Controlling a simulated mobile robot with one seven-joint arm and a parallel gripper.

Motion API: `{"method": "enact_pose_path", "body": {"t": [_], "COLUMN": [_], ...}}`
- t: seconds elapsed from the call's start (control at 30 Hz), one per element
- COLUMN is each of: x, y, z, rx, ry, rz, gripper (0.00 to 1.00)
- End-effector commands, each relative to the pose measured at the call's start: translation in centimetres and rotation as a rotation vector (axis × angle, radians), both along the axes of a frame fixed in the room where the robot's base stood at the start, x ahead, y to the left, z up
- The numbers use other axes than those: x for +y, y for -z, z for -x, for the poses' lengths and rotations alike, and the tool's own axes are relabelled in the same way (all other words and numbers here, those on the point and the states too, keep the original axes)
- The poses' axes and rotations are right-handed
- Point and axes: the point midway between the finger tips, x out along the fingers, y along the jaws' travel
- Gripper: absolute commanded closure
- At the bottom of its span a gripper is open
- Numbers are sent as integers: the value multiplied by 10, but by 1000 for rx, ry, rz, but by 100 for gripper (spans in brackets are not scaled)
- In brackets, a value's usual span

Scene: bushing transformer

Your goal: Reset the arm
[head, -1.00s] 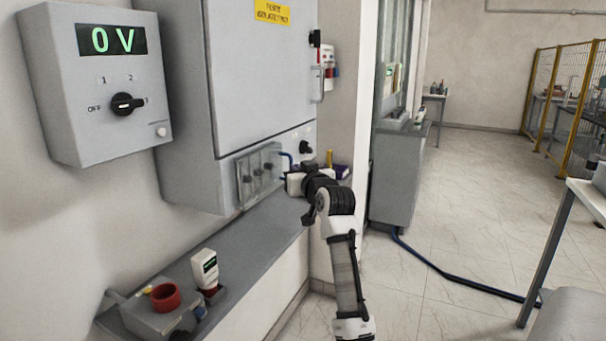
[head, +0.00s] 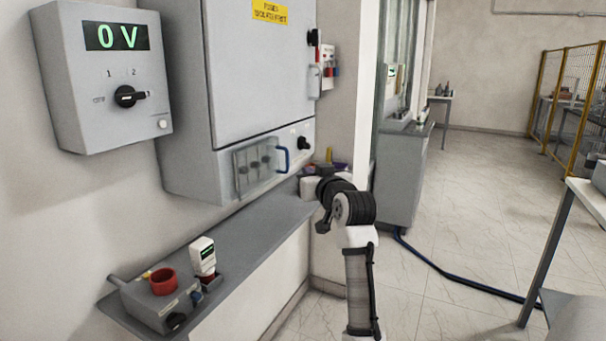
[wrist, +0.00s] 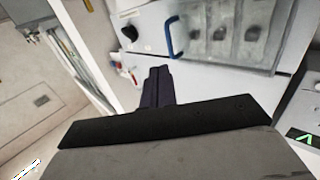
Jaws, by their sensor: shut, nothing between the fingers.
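My arm (head: 355,225) reaches up in the middle of the head view, with its wrist in front of the shelf's far end. My gripper (wrist: 158,75) shows in the wrist view with its dark fingers together and nothing between them. In the head view the fingers are hidden behind the wrist. The grey cabinet (head: 262,80) stands to the left of the arm. Its clear panel with a blue handle (head: 283,160) is apart from the gripper; the blue handle also shows in the wrist view (wrist: 174,36).
A control box (head: 100,80) reading 0 V hangs on the left wall. The shelf (head: 235,235) below carries a device with a red ring (head: 163,281) and a white meter (head: 203,256). A table (head: 578,215) stands at the right. The floor between is open, with a blue cable across it.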

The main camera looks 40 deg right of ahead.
Motion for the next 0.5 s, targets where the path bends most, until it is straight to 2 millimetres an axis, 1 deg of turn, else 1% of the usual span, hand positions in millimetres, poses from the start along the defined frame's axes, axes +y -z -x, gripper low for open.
{"method": "enact_pose_path", "body": {"t": [0.03, 0.1, 0.2, 0.33, 0.5], "x": [2, 5, 6, 9, 9], "y": [3, 2, 1, 0, -1], "z": [11, 24, 37, 46, 49], "rx": [-3, -3, -1, 0, 1], "ry": [0, 0, 1, 0, -1], "rz": [2, 2, 0, 1, 0], "gripper": [100, 100, 100, 100, 100]}}
